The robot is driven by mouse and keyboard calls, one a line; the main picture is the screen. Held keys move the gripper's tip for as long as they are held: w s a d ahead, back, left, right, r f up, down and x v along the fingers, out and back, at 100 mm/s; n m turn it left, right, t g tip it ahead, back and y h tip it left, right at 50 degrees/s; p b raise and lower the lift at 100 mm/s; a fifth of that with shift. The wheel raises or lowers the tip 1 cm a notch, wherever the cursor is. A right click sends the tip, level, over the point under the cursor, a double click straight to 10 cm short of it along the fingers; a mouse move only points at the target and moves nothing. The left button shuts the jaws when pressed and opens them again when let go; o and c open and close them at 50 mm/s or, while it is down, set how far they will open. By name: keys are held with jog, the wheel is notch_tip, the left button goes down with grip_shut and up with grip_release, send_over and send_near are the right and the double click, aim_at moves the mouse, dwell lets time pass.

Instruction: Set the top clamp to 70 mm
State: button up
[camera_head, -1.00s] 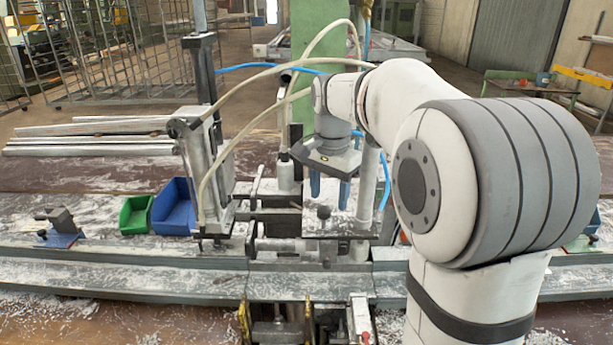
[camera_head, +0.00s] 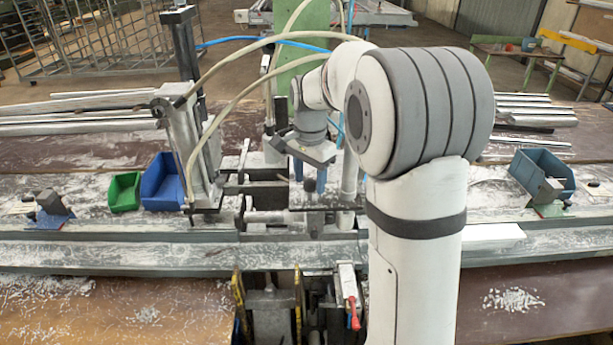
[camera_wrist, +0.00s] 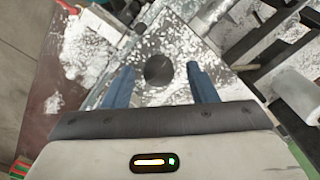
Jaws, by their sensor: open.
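The clamp assembly stands mid-bench, with a speckled metal plate (camera_wrist: 160,30) bearing a round black knob (camera_head: 310,186). I take this to be the top clamp; no millimetre setting can be read. The knob also shows in the wrist view (camera_wrist: 158,70), between my two blue fingers. My gripper (camera_head: 310,174) points down over the plate, its fingers spread on either side of the knob. In the wrist view, my gripper (camera_wrist: 161,85) shows clear gaps between both fingers and the knob. The knob's lower part is hidden.
An upright clamp frame (camera_head: 180,130) with hoses stands left of my gripper. Blue (camera_head: 163,190) and green (camera_head: 124,195) bins stand farther left; a blue-grey bin (camera_head: 545,172) stands right. A red-handled toggle clamp (camera_head: 350,300) is in front. Metal profiles (camera_head: 70,115) lie at the back left.

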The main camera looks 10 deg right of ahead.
jog(key=shift+c, duration=0.2)
grip_shut()
jog(key=shift+r+p, duration=1)
jog(key=shift+r, duration=0.95)
grip_release()
jog(key=shift+f, duration=0.15)
jog(key=shift+o, duration=0.2)
notch_tip(320, 180, up, 8)
jog(key=b, duration=0.1)
jog(key=shift+b, duration=0.3)
